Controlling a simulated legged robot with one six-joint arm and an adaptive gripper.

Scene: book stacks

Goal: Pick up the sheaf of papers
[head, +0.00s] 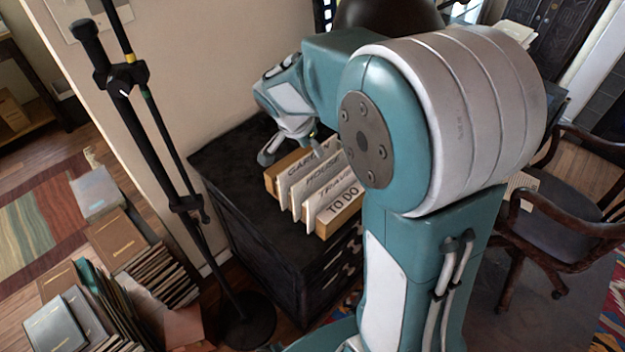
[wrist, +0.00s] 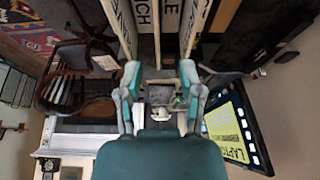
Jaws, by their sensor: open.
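White upright sheets with dark lettering (head: 323,179), one reading "TO DO", stand in a wooden file box (head: 342,216) on a black cabinet. I cannot tell which of them, if any, is the sheaf of papers. My gripper (head: 289,150) is at the box's far left end, and my arm hides the box's right side. In the wrist view my gripper (wrist: 160,83) is open, its two fingers spread apart with nothing visibly held. The lettered sheets (wrist: 144,28) stand just beyond the fingertips, with one edge lined up between them. Contact is not clear.
The black cabinet top (head: 240,155) is bare left of the box. A black stand (head: 170,185) rises beside the cabinet. Books and records (head: 110,270) lie on the floor at left. A wooden chair (head: 560,195) stands at right. A yellow lettered panel (wrist: 228,128) shows in the wrist view.

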